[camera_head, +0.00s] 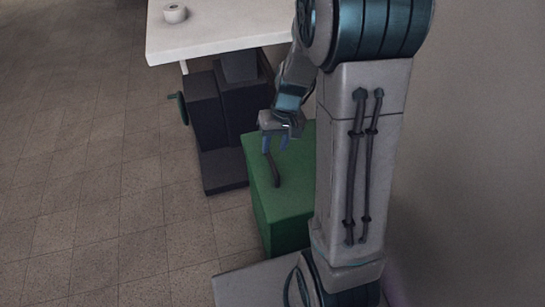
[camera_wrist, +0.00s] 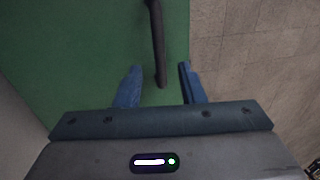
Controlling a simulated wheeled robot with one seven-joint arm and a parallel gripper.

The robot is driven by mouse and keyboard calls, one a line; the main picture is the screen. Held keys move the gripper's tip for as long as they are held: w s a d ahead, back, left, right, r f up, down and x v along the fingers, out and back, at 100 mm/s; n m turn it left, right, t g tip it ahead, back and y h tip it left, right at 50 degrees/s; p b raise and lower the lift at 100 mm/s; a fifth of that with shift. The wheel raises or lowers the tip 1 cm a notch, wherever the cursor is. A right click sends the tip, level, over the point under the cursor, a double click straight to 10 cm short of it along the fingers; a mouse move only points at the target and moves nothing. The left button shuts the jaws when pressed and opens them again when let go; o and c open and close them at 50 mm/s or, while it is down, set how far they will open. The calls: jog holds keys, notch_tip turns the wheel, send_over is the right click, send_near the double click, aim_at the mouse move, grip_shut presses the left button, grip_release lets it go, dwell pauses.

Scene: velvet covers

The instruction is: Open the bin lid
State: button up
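The green bin (camera_head: 279,222) stands on the floor beside my arm, and its flat green lid (camera_head: 296,164) appears closed. A dark bar handle (camera_head: 273,170) lies along the lid near its left edge. My gripper (camera_head: 275,144) is over the far end of the handle. In the wrist view, the blue fingers of my gripper (camera_wrist: 158,82) are apart, with the handle's end (camera_wrist: 160,72) showing between them and a gap on each side. The lid (camera_wrist: 90,50) fills the left of that view. Whether the fingers touch the lid cannot be told.
A white table (camera_head: 215,32) stands behind the bin with a small white round object (camera_head: 175,13) on it. A dark machine with a handwheel (camera_head: 205,105) stands under the table. A wall rises at the right. The tiled floor (camera_head: 90,200) at left is clear.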

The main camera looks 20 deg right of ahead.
aim_at(271, 158)
jog(key=shift+a+f+b, duration=0.25)
jog(key=shift+f, duration=0.9)
jog(key=shift+a+f+b, duration=0.2)
jog(key=shift+f+b, duration=0.05)
jog(key=shift+f, duration=0.85)
